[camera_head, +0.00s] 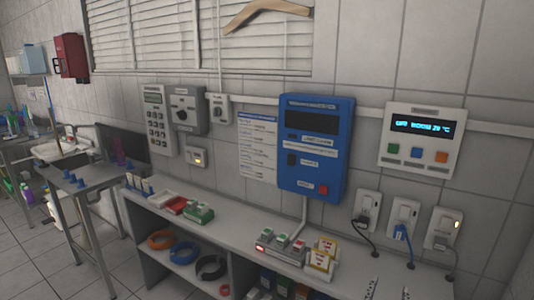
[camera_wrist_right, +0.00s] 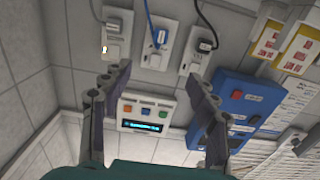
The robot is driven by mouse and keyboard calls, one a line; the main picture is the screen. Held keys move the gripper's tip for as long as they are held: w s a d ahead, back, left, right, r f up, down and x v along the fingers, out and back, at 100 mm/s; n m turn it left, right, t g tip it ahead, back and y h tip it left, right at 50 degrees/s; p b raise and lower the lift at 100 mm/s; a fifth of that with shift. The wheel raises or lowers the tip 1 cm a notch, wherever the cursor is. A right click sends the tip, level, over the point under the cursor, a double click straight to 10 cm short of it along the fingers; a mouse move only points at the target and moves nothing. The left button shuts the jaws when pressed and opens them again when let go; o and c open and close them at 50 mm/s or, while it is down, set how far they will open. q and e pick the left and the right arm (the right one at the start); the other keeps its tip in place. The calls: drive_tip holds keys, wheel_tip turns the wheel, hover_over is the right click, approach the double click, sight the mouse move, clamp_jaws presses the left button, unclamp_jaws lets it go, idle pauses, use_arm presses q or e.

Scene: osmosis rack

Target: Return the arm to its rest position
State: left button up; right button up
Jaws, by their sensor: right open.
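My right gripper (camera_wrist_right: 157,76) shows in the right wrist view, with its two dark fingers spread wide apart and nothing between them. Past the fingers, the wrist view shows the wall upside down. A white control panel (camera_wrist_right: 147,114) with a lit display lies between and beyond the fingers, and it also shows at the right of the head view (camera_head: 421,139). A blue wall box (camera_wrist_right: 236,105) appears beyond the right-hand finger, and it stands mid-wall in the head view (camera_head: 314,147).
Wall sockets (camera_head: 403,221) with plugged cables sit at the right, above a grey shelf bench (camera_head: 226,235). The bench carries a switch block (camera_head: 282,250), yellow-white packets (camera_head: 322,254) and small boxes (camera_head: 199,213). A sink table (camera_head: 75,178) stands at the left, with open floor before it.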

drive_tip(key=s+a+f+n+g+y, duration=0.1)
drive_tip(key=s+a+n+g+y, duration=0.2)
drive_tip(key=s+a, duration=0.5)
drive_tip(key=s+a+f+n+g+y, duration=0.2)
drive_tip(key=s+a+g+y, duration=0.3)
drive_tip(key=s, duration=0.6)
drive_tip(key=a+n+y, duration=0.1)
drive_tip(key=a, duration=0.1)
drive_tip(key=shift+a+f+y, duration=0.3)
drive_tip(key=shift+a, duration=0.05)
idle(0.7)
